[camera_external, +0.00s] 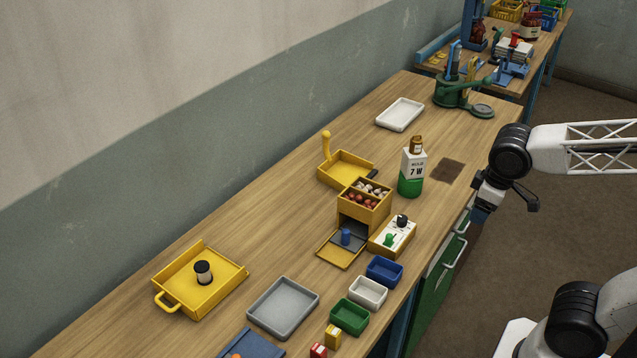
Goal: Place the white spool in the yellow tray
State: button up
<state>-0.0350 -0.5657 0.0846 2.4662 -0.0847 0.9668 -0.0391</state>
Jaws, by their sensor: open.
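A yellow tray (222,292) with a loop handle lies at the left of the bench. A small spool-like piece (204,279) with a pale body and a black top stands upright inside it; I cannot tell for certain that it is the white spool. No other white spool is plain to see. A second yellow, tray-like holder (338,174) with an upright knob handle stands further back. My gripper (480,214) hangs at the right edge of the bench, far from both. It is open, seen small, with nothing visible in it.
A yellow box (352,212) with red and white balls, a white-and-green bottle (411,170) and a white card box (396,238) stand mid-bench. A grey tray (283,307) and small blue, white and green bins (350,317) are in front. Bare wood lies behind the yellow tray.

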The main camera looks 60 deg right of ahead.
jog(key=shift+s+d+f+m+y, duration=0.1)
jog(key=shift+s+f+m+y, duration=0.2)
jog(key=shift+s, duration=0.6)
jog(key=shift+s+d+f+m+y, duration=0.1)
jog(key=shift+s+f+m, duration=0.3)
jog(key=shift+s, duration=0.45)
jog(key=shift+r, duration=0.1)
